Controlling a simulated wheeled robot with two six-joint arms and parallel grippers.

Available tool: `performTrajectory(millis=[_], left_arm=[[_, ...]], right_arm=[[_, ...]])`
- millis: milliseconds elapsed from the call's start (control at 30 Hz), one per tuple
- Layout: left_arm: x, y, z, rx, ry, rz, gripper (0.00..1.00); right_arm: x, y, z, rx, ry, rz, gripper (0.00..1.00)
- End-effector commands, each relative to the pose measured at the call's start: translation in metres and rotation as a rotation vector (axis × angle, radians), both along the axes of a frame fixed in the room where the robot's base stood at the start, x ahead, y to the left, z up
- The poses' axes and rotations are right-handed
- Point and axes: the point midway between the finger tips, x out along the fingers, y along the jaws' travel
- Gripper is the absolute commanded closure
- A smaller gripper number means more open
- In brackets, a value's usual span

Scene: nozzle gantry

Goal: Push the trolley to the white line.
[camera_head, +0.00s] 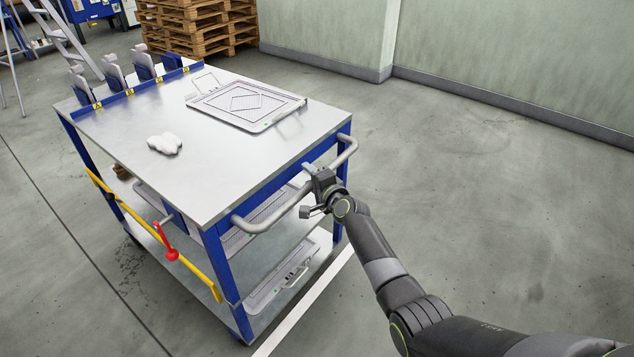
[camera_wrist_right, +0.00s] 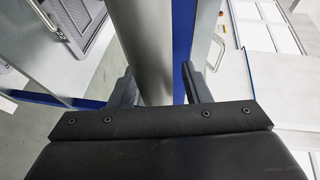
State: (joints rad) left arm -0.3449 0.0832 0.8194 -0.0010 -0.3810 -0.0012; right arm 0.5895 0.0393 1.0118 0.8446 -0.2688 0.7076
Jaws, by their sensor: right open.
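The trolley (camera_head: 200,180) has a grey metal top, a blue frame and lower shelves, and stands at the left-centre of the head view. Its grey tubular handle (camera_head: 262,222) runs along the near right end. My right gripper (camera_head: 314,190) is at the handle, right of its middle. In the right wrist view the open fingers (camera_wrist_right: 158,80) stand either side of the handle bar (camera_wrist_right: 148,45); contact cannot be told. The white line (camera_head: 312,292) lies on the floor just beyond the trolley's handle end, running diagonally. My left gripper is not in view.
A flat grey tray (camera_head: 245,104), a white cloth (camera_head: 165,144) and several upright holders (camera_head: 115,75) are on the trolley top. A yellow bar with a red lever (camera_head: 170,252) is on its side. Pallets (camera_head: 205,25) and a wall (camera_head: 500,50) stand behind. The right floor is clear.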

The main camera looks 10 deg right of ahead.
Motion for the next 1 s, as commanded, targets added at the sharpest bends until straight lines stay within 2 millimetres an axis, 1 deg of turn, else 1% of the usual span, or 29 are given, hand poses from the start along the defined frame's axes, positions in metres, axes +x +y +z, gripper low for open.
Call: performTrajectory(millis=[133,200,267,300,400,800,1000], left_arm=[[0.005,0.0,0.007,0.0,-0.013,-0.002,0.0],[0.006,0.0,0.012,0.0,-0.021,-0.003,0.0],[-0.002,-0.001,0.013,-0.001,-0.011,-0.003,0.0],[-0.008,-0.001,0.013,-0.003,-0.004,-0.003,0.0],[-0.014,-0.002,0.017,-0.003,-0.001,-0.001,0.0],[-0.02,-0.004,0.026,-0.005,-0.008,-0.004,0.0],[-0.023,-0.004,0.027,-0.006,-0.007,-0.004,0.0]], right_arm=[[-0.01,-0.003,0.003,0.001,0.001,0.0,0.57],[-0.018,-0.006,0.006,0.001,0.001,0.0,0.57],[-0.027,-0.009,0.008,0.001,0.001,0.0,0.57],[-0.033,-0.011,0.009,0.0,0.001,-0.001,0.57],[-0.049,-0.016,0.012,0.001,0.001,0.0,0.57],[-0.117,-0.037,0.023,0.0,0.001,-0.001,0.57],[-0.146,-0.046,0.028,-0.001,0.0,0.0,0.57]])
